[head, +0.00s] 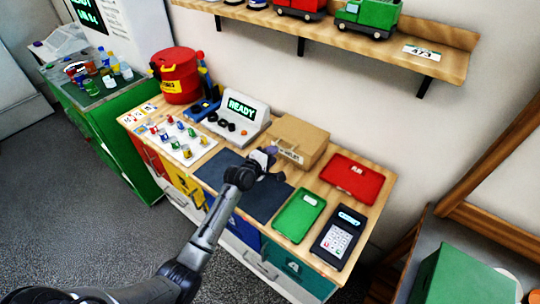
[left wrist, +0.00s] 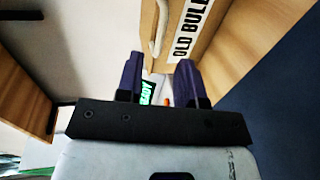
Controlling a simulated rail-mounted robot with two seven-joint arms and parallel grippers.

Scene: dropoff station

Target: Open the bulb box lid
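The bulb box (head: 300,138) is a tan cardboard-coloured box on the wooden counter, and its lid looks closed in the head view. In the left wrist view the box (left wrist: 222,38) shows a white label (left wrist: 190,25) reading "OLD BULB", cut off by the frame edge. A pale curved handle (left wrist: 158,30) shows beside the label. My left gripper (head: 270,155) is at the front left of the box. Its two dark fingers (left wrist: 159,78) are apart with nothing between them, pointing toward the handle side. Whether they touch the box cannot be told. My right gripper is not in view.
A dark mat (head: 222,172) lies under my left arm. A READY display (head: 240,112) stands left of the box. A red tray (head: 350,177), green tray (head: 299,216) and keypad device (head: 338,237) are at right. A shelf (head: 340,36) runs above.

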